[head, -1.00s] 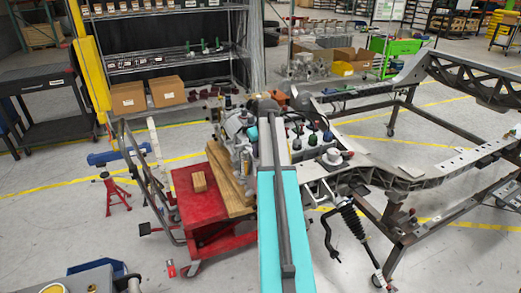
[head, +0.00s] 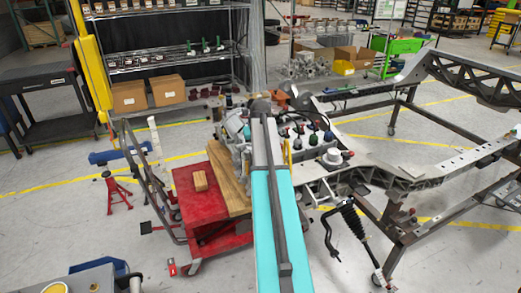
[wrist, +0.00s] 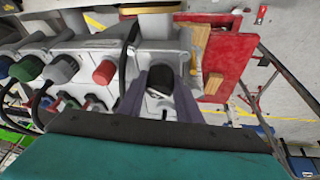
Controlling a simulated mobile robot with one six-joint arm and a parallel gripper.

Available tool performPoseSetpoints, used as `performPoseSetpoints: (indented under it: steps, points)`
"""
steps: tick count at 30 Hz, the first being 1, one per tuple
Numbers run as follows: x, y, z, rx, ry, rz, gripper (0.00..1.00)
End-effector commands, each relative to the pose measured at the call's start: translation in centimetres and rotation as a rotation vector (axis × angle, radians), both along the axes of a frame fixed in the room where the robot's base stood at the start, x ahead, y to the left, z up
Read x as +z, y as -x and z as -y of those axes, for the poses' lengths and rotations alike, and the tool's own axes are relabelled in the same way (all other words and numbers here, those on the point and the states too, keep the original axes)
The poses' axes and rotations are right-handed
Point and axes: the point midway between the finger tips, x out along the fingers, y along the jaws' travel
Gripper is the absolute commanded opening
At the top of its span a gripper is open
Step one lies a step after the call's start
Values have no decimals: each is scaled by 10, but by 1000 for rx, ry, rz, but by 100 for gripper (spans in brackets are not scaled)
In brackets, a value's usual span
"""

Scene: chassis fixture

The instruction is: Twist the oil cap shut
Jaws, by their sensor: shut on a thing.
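In the wrist view the two dark fingers of my gripper (wrist: 161,98) stand on either side of a black cap (wrist: 160,77), which I take for the oil cap, and are shut on it. The cap sits at the light grey engine (wrist: 158,40); whether it is fully seated cannot be told. In the head view my teal arm reaches over the engine (head: 236,123) and hides the cap and my fingertips.
Red (wrist: 104,72), grey (wrist: 62,69) and green (wrist: 28,68) caps stand left of my gripper in the wrist view. The engine is on a red cart (head: 190,205) with wooden blocks (head: 230,180). A metal chassis frame (head: 405,178) stands at the right.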

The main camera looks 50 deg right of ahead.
Motion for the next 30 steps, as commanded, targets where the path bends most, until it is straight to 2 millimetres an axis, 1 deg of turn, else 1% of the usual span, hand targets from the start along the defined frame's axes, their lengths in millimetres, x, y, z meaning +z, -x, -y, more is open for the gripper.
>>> performPoseSetpoints:
  steps: [15,19,26,27,29,30]
  points:
    - [-3,-1,-1,-280,-1,-6,0]
    - [-3,-1,-1,-318,-3,-6,0]
    - [-4,-1,-2,-323,-3,-5,0]
    - [-4,-1,-2,-323,-3,-6,36]
    - [-4,-1,-2,-323,-4,-6,46]
    - [-4,-1,-2,-322,-4,-6,53]
